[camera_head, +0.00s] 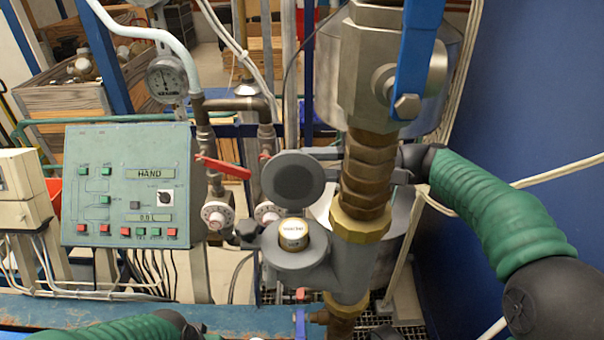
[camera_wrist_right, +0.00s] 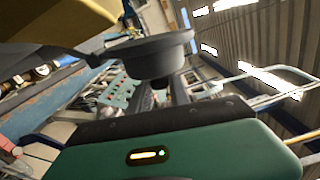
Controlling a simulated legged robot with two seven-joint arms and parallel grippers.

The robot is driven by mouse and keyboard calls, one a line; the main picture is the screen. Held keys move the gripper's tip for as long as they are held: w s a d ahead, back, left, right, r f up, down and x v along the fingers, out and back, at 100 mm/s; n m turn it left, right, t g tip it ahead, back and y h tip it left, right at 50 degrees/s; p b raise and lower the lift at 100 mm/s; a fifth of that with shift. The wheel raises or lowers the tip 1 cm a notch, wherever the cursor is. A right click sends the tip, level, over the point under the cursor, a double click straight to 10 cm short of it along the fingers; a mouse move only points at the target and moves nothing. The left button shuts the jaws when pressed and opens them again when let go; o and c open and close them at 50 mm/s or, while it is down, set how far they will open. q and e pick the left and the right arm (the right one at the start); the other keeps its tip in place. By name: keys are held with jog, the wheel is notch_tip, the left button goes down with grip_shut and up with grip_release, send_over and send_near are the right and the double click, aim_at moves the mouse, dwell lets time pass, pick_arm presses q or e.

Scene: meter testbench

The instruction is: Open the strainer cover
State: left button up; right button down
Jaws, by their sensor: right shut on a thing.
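The strainer cover (camera_head: 293,178) is a round grey disc. It stands raised and tilted above the grey strainer body (camera_head: 301,263), apart from the white, gold-rimmed round face (camera_head: 293,233) in its top, which shows uncovered. My right gripper (camera_head: 330,160) comes in from the right behind the brass pipe and is shut on the cover's edge. The pipe hides part of its fingers. In the right wrist view the cover (camera_wrist_right: 157,55) is a dark disc seen from the side, beyond my green gripper housing. Only part of my left arm shows at the bottom left.
The brass pipe (camera_head: 360,185) and the valve with a blue lever (camera_head: 415,60) stand close to the cover. A green control panel (camera_head: 125,185), a gauge (camera_head: 166,78) and a red lever (camera_head: 222,167) are on the left. A blue wall (camera_head: 540,100) borders the right.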

jog(key=shift+s+a+f+n+b, duration=0.15)
jog(key=shift+s+f+n+b, duration=0.2)
jog(key=shift+b, duration=0.25)
jog(key=shift+r+n, duration=0.25)
jog(key=shift+r, duration=0.05)
pick_arm(q)
jog(key=x, duration=0.2)
jog(key=shift+s+f, duration=0.15)
jog(key=shift+f, duration=0.25)
pick_arm(e)
jog(key=shift+r, duration=0.25)
